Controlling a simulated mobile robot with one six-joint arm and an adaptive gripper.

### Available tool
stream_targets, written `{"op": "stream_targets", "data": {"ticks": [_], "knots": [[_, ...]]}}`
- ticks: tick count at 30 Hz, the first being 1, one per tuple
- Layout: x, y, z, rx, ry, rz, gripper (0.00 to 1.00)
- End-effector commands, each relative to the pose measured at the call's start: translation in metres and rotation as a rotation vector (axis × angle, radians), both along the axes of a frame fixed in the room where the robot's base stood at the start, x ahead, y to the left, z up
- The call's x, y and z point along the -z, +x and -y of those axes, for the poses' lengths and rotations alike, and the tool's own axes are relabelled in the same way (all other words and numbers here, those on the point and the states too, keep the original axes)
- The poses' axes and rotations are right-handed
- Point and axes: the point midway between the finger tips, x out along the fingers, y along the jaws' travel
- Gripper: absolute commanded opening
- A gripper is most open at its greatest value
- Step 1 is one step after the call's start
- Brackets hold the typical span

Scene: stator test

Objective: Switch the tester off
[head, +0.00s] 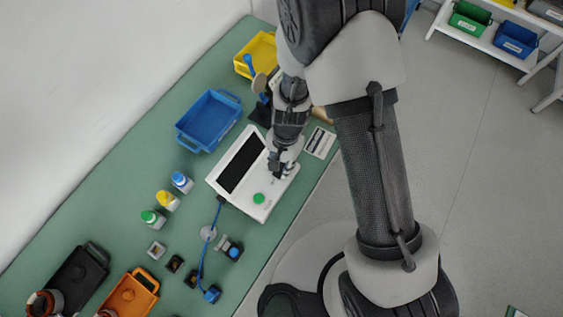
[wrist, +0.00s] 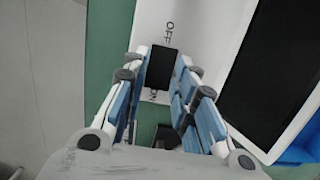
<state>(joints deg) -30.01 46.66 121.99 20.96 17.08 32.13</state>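The tester (head: 243,190) is a white box with a dark screen (head: 241,165) and a green button (head: 259,198), lying on the green bench. My gripper (head: 280,172) is over its right part in the head view and hides the switch there. In the wrist view the black rocker switch (wrist: 161,68) shows on the white tester face (wrist: 205,25), with OFF printed at its upper end and ON at its lower end. My gripper (wrist: 162,62) is open, its fingertips apart on either side of the switch. I cannot tell whether they touch it, or which way the rocker is pressed.
A blue bin (head: 209,120) and a yellow bin (head: 257,55) stand behind the tester. Several small bottles, a blue cable (head: 202,262) and small parts lie to its left and front.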

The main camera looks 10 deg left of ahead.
Motion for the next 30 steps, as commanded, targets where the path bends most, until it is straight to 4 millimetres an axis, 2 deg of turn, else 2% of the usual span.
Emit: {"op": "stream_targets", "data": {"ticks": [8, 19, 23, 30], "knots": [[0.0, 0.0, 0.0, 0.0, 0.0, -0.001, 0.45], [-0.005, 0.002, 0.0, 0.0, 0.002, 0.002, 0.45], [-0.022, 0.005, 0.0, 0.0, 0.005, 0.004, 0.45], [-0.074, 0.011, 0.003, 0.001, 0.003, 0.005, 0.45]]}}
